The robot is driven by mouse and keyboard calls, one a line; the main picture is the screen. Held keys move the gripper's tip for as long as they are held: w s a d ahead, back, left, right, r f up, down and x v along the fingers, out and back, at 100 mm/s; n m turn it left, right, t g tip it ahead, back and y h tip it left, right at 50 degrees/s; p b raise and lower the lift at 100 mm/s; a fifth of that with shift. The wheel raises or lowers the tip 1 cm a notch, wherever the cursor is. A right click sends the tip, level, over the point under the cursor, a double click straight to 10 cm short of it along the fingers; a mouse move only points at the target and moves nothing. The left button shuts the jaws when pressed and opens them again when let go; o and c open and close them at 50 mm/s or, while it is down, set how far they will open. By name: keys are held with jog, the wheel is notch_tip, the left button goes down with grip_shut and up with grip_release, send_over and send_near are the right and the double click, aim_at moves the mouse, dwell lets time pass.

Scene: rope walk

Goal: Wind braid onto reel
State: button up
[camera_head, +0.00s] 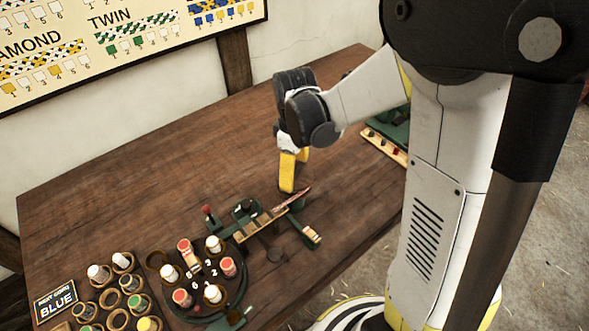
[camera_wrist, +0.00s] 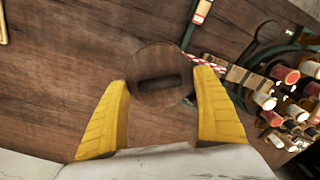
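My gripper (camera_head: 288,188) points down over the middle of the wooden table. In the wrist view its two yellow fingers (camera_wrist: 160,80) are apart. A round brown wooden disc with a dark slot, perhaps the reel (camera_wrist: 146,58), shows between and beyond the fingertips; no grip on it is visible. I cannot pick it out in the head view. A red-and-white braid (camera_head: 302,197) runs out from the green braiding stand (camera_head: 284,232) towards the gripper. In the wrist view the braid (camera_wrist: 205,63) passes near the right fingertip.
A dark round plate (camera_head: 206,262) carries several red and white bobbins beside the stand. More bobbins sit in rings (camera_head: 110,301) at front left, by a "BLUE" sign (camera_head: 55,299). A green fixture with a wooden strip (camera_head: 385,147) stands behind my arm. The table's back left is clear.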

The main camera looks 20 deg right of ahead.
notch_tip(320, 180, up, 12)
dwell(0.6)
dwell(0.4)
jog(key=s+r+m+t, duration=0.2)
jog(key=s+m+t, duration=0.5)
jog(key=s, duration=0.5)
jog(key=m, duration=0.2)
jog(key=shift+s+m+b, duration=0.15)
jog(key=shift+m+b, duration=0.15)
